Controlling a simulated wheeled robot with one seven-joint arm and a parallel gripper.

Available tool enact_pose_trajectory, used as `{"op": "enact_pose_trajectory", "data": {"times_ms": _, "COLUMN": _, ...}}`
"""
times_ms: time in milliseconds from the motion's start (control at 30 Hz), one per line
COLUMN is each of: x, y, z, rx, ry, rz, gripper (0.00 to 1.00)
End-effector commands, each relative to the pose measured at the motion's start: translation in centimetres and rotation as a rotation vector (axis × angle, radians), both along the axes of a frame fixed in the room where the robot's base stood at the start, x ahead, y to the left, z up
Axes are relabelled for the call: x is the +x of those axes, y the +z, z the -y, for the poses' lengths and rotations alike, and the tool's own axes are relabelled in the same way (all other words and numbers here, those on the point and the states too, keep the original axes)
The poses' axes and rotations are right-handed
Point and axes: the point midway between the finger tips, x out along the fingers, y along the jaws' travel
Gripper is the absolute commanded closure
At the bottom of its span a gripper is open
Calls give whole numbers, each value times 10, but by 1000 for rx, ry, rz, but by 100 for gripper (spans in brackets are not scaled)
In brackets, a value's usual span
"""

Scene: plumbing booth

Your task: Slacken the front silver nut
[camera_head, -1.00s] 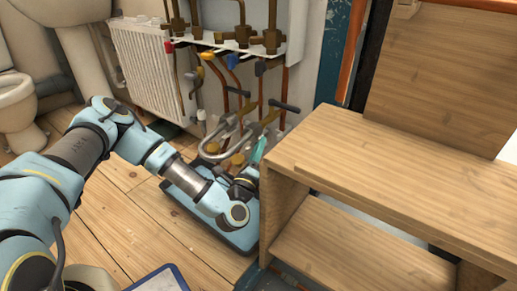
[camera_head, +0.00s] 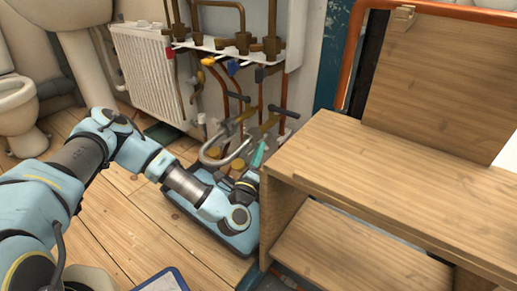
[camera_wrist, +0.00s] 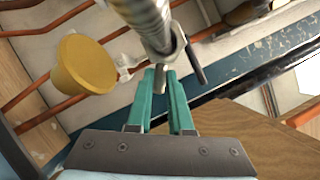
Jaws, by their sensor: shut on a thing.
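The front silver nut (camera_wrist: 169,52) sits at the end of a ribbed silver hose (camera_wrist: 146,18) in the wrist view, with short grey tabs projecting from it. My gripper (camera_wrist: 161,76) has slim teal fingers, closed on a grey tab of this nut. The fingers reach it from below in that view. In the head view my gripper (camera_head: 259,154) is low by the pipes, beside the looped silver hose (camera_head: 212,160). The nut itself is too small and covered to make out there.
A yellow-brass cap (camera_wrist: 85,65) is just left of the fingers in the wrist view. Copper pipes with dark handles (camera_head: 283,107) rise behind. A wooden bench (camera_head: 390,180) stands close on the right. A white radiator (camera_head: 147,72) is at the back left.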

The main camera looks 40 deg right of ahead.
Motion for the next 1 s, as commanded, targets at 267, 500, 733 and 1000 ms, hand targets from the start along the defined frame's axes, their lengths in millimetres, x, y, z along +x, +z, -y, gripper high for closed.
{"op": "enact_pose_trajectory", "data": {"times_ms": 267, "x": -2, "y": 3, "z": 0, "rx": -15, "ry": 3, "rz": -72, "gripper": 100}}
{"op": "enact_pose_trajectory", "data": {"times_ms": 500, "x": -2, "y": 2, "z": 0, "rx": -17, "ry": 2, "rz": -72, "gripper": 100}}
{"op": "enact_pose_trajectory", "data": {"times_ms": 733, "x": -2, "y": 2, "z": 0, "rx": -17, "ry": 2, "rz": -71, "gripper": 69}}
{"op": "enact_pose_trajectory", "data": {"times_ms": 1000, "x": -5, "y": 2, "z": -5, "rx": -16, "ry": 1, "rz": -72, "gripper": 69}}
